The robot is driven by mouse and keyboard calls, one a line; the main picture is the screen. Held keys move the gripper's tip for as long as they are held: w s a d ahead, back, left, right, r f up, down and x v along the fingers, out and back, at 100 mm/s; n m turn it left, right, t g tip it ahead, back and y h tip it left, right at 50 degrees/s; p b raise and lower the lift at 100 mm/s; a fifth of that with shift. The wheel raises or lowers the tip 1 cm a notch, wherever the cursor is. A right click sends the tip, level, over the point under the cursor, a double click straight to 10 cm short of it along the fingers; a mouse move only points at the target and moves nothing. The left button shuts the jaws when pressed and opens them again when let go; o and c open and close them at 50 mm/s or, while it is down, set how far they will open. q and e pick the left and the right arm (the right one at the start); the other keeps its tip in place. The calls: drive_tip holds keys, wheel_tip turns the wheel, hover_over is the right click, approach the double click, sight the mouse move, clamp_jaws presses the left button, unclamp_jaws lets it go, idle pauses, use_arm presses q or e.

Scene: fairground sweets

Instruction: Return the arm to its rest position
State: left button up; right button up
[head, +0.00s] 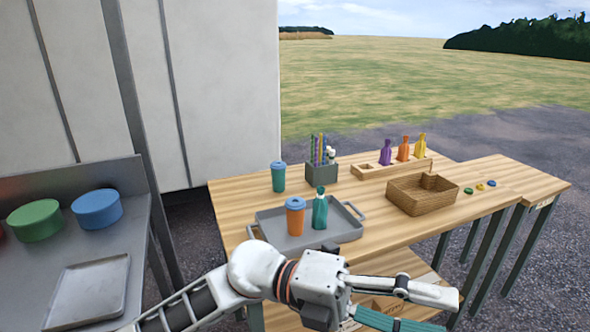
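My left arm comes in from the lower left, and its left gripper (448,312) points right in front of the wooden table (390,237). Its fingers look spread, with a white upper finger and a teal lower one, and nothing shows between them. The lower finger is partly cut off by the bottom edge of the picture. The gripper appears nearer to me than the table's front edge and covers part of the lower shelf. My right gripper does not show.
A grey tray (270,230) holds an orange cup (295,218) and a teal bottle (320,210). Behind are a teal cup (278,177), a grey straw holder (321,174), a bottle rack (372,172) and a wicker basket (410,200). A metal counter (140,215) with tubs stands left.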

use_arm(q)
drive_tip(key=w+a+n+t+h, duration=0.6)
drive_tip(key=w+n+t, duration=0.5)
drive_tip(key=n+t, duration=0.25)
drive_tip(key=w+a+f+n+t+y, duration=0.3)
drive_tip(key=a+f+n+t+y, duration=0.25)
drive_tip(key=f+n, duration=0.25)
drive_tip(key=w+a+f+n+t+y, duration=0.3)
drive_tip(key=a+f+n+t+y, duration=0.25)
drive_tip(key=a+f+n, duration=0.2)
drive_tip(key=s+a+f+n+y, duration=0.2)
drive_tip(key=a+f+n+y, duration=0.15)
drive_tip(key=f, duration=0.45)
drive_tip(key=s+a+f+n+y, duration=0.1)
drive_tip(key=a+f+n+y, duration=0.2)
drive_tip(key=a+f, duration=0.3)
drive_tip(key=s+a+f+n+g+y, duration=0.1)
drive_tip(key=s+a+f+g, duration=0.2)
drive_tip(key=s+f, duration=0.3)
drive_tip(key=s+a+f+n+g+y, duration=0.2)
drive_tip(key=s+a+f, duration=0.3)
drive_tip(key=f, duration=0.6)
drive_tip(key=shift+s+g, duration=0.55)
drive_tip(key=shift+s, duration=0.55)
